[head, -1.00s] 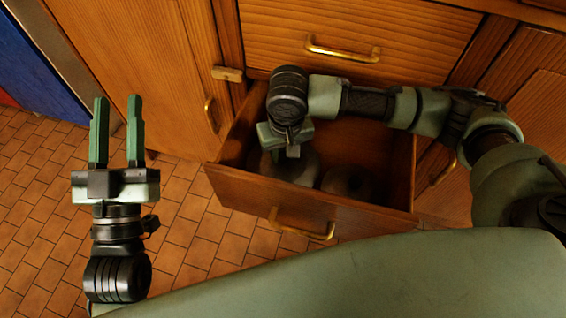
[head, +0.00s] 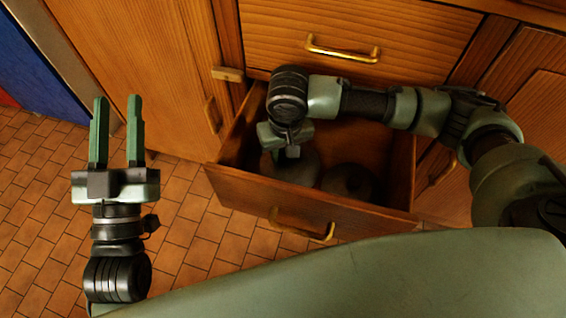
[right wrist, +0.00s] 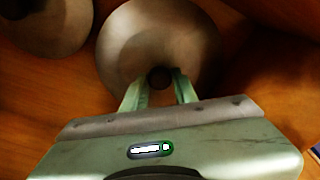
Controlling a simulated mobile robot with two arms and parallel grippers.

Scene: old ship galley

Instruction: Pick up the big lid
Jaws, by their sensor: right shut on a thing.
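Two round grey-brown lids lie in the open drawer. One lid (right wrist: 158,38) is below my right gripper (right wrist: 160,88), whose two fingers are closed on its dark round knob (right wrist: 159,77). This lid also shows in the head view (head: 302,168), partly covered by the gripper (head: 293,152). The second lid (right wrist: 45,22) lies beside it, cut off in the wrist view; it shows dimly in the head view (head: 348,181). The held lid looks larger in the wrist view. My left gripper (head: 118,100) is open and empty over the floor at left.
The wooden drawer (head: 245,188) is pulled out, its walls close around the right gripper. Its front has a brass handle (head: 300,228). A closed drawer (head: 400,25) is above. A cupboard door (head: 150,70) stands left. Tiled floor (head: 190,240) is free in front.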

